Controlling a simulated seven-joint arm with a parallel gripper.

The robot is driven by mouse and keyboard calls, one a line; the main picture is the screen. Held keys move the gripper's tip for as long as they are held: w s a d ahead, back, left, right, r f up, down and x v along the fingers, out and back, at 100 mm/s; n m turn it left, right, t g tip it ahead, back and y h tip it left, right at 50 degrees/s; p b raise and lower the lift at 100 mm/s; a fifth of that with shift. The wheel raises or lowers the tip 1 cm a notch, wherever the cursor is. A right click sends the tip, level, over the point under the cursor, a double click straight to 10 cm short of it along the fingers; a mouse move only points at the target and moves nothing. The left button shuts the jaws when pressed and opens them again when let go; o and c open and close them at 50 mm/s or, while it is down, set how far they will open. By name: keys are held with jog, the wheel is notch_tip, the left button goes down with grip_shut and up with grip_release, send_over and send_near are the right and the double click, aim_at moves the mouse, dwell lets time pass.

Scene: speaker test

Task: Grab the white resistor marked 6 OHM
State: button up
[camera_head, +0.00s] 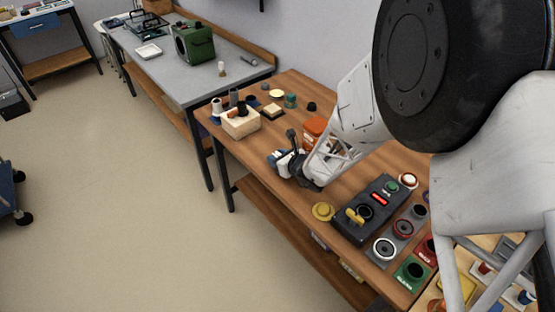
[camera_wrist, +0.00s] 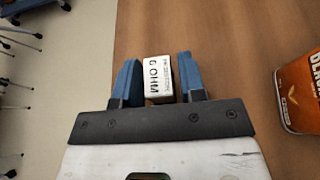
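The white resistor (camera_wrist: 158,76) is a small block with "6 OHM" in dark print on its face. In the wrist view it sits between the two blue fingers of my gripper (camera_wrist: 157,80). A narrow gap shows between the block and each finger, so the fingers are open around it. I cannot tell how far down the fingers reach beside it. In the head view my gripper (camera_head: 282,160) is low at the near left edge of the wooden table (camera_head: 262,165). The resistor cannot be made out clearly there.
An orange can (camera_wrist: 298,92) stands to the right of my gripper; it also shows in the head view (camera_head: 315,128). The table edge is close on the left.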

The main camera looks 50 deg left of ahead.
jog(key=c, duration=0.6)
jog(key=shift+r, duration=0.1)
jog(key=shift+r, duration=0.5)
jog(key=shift+s+d+r, duration=0.1)
jog(key=shift+d+r, duration=0.05)
jog(key=shift+r, duration=0.45)
jog(key=shift+s+d+r, duration=0.1)
jog(key=shift+d+r, duration=0.05)
jog(key=shift+r, duration=0.45)
jog(key=s+d+r, duration=0.1)
jog(key=s+d, duration=0.6)
jog(key=d, duration=0.6)
jog(key=shift+s+d+r, duration=0.2)
